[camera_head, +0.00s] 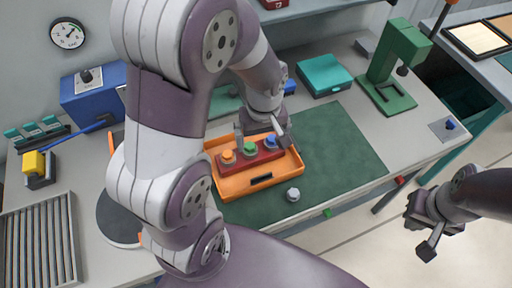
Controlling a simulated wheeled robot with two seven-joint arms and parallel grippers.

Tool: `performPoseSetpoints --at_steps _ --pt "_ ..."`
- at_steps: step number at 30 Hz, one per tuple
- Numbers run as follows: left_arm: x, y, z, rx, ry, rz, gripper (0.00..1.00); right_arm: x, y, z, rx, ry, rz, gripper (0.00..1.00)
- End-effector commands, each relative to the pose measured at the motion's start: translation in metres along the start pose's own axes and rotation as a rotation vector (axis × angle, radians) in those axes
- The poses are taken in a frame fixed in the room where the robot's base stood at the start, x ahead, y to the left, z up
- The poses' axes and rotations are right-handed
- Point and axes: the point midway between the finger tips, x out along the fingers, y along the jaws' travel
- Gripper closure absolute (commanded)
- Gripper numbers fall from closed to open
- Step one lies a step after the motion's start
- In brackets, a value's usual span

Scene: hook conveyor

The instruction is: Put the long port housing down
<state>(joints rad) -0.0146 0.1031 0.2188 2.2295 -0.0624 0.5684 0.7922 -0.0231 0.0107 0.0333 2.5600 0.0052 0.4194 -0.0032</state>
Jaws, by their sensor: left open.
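The long port housing (262,157) is a dark red bar with an orange, a green and a blue round part in a row along its top. It lies inside an orange tray (232,190) on the green mat. My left gripper (263,143) is open just above the housing, its fingers near the green and blue parts. Whether a finger touches the housing cannot be told. My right gripper (421,230) hangs at the right, away from the bench, with its fingers apart and nothing between them.
A small grey knob-like piece (293,194) lies on the green mat (345,150) in front of the tray. A green press (385,75) and a teal box (324,75) stand behind. A blue box (92,98) and a slatted rack (40,240) are at left. The mat's right side is clear.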

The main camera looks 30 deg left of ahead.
Motion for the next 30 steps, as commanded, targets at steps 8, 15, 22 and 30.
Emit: performPoseSetpoints --at_steps 8,15,22,30 --pt "-0.012 -0.024 0.04 0.71 0.077 0.071 0.0 0.0 0.0 0.0 0.0 0.0 0.0 1.0" --pt "-0.012 -0.025 0.041 0.747 0.08 0.071 0.0 0.0 0.0 0.0 0.0 0.0 0.0 1.0" --pt "-0.001 -0.025 0.042 0.747 0.079 0.071 0.0 0.011 0.0 0.001 0.0 0.0 0.0 1.0" --pt "-0.001 -0.025 0.042 0.747 0.079 0.071 0.0 0.011 0.0 0.001 0.0 0.0 0.0 1.0"
